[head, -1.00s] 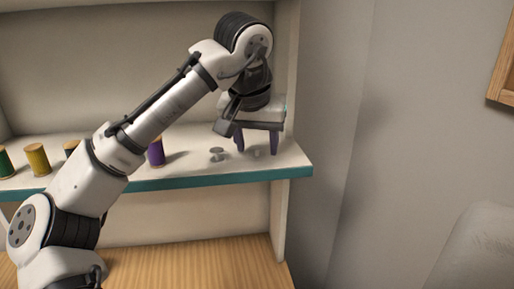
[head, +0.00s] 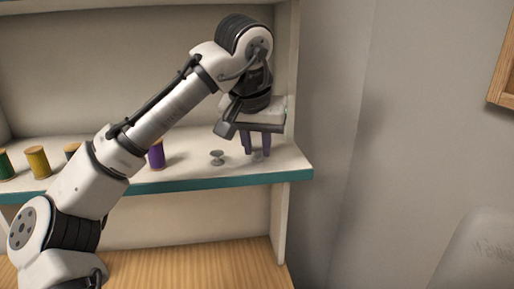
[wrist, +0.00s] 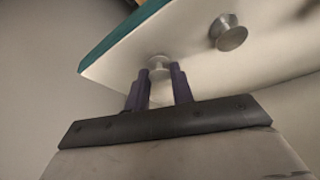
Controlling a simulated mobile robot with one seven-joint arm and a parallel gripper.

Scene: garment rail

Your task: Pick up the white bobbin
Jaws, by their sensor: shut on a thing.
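The white bobbin (wrist: 158,64) is a small pale spool on the shelf, near its front right end. My gripper (head: 257,153) points down over it, its two dark purple fingers drawn in on either side. In the wrist view, my gripper (wrist: 161,72) has the bobbin between its fingertips and is shut on it. In the head view the fingers hide most or all of the bobbin. I see no clear gap that shows it lifted off the shelf.
A grey metal bobbin (head: 217,157) stands close to the left of my gripper; it also shows in the wrist view (wrist: 228,33). Purple (head: 156,155), yellow (head: 38,162) and green (head: 5,164) spools stand farther left. The shelf (head: 190,178) has a teal front edge and a right side panel (head: 280,220).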

